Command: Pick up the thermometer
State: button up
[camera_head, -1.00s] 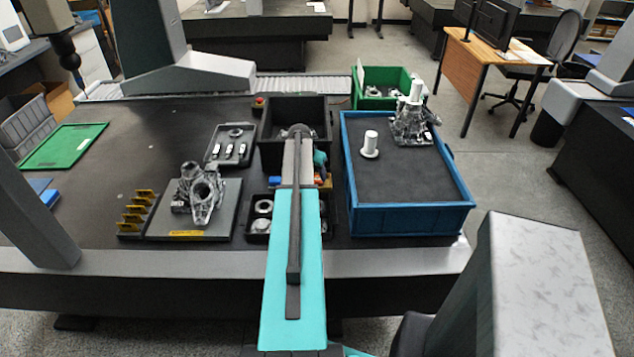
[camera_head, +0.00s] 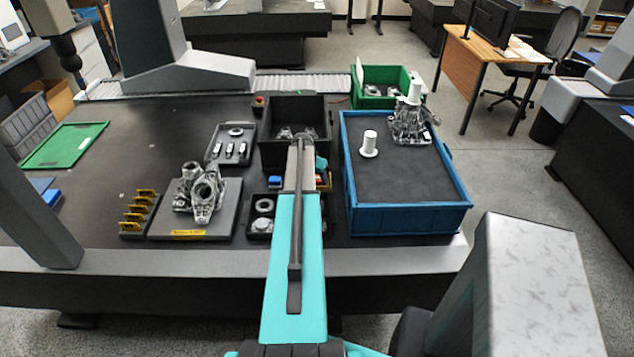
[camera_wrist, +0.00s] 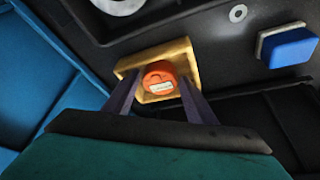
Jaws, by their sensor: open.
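The thermometer appears to be the round orange piece with a small white display (camera_wrist: 160,78) in the wrist view. It sits in or against a yellow block (camera_wrist: 183,55). My gripper (camera_wrist: 158,84) is open, with one dark finger on each side of the orange piece. I cannot tell whether the fingers touch it or the block. In the head view, part of the yellow block (camera_head: 323,180) shows just right of my arm. My arm hides most of my gripper there.
A blue-capped piece (camera_wrist: 288,46) lies near the block. A blue crate (camera_head: 400,222) stands close on the right in the head view. A deep black bin (camera_head: 270,150) is behind, and a black tray of metal rings (camera_head: 253,213) is on the left.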

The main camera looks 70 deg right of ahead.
aim_at(318, 177)
jog(key=shift+c, duration=0.4)
jog(key=c, duration=0.8)
jog(key=shift+o, duration=0.2)
jog(key=shift+r, duration=0.15)
jog(key=shift+r+b, duration=0.55)
jog(key=shift+r, duration=0.15)
jog(key=shift+r+b, duration=0.5)
jog(key=shift+r, duration=0.4)
jog(key=s+a+b, duration=0.1)
jog(key=a, duration=0.4)
jog(key=s+a+r+b, duration=0.1)
jog(key=a+b, duration=0.1)
jog(key=a, duration=0.3)
jog(key=s+a+b, duration=0.1)
jog(key=a, duration=0.4)
jog(key=shift+s+a+r, duration=0.25)
jog(key=shift+s+a, duration=0.05)
jog(key=shift+s, duration=0.05)
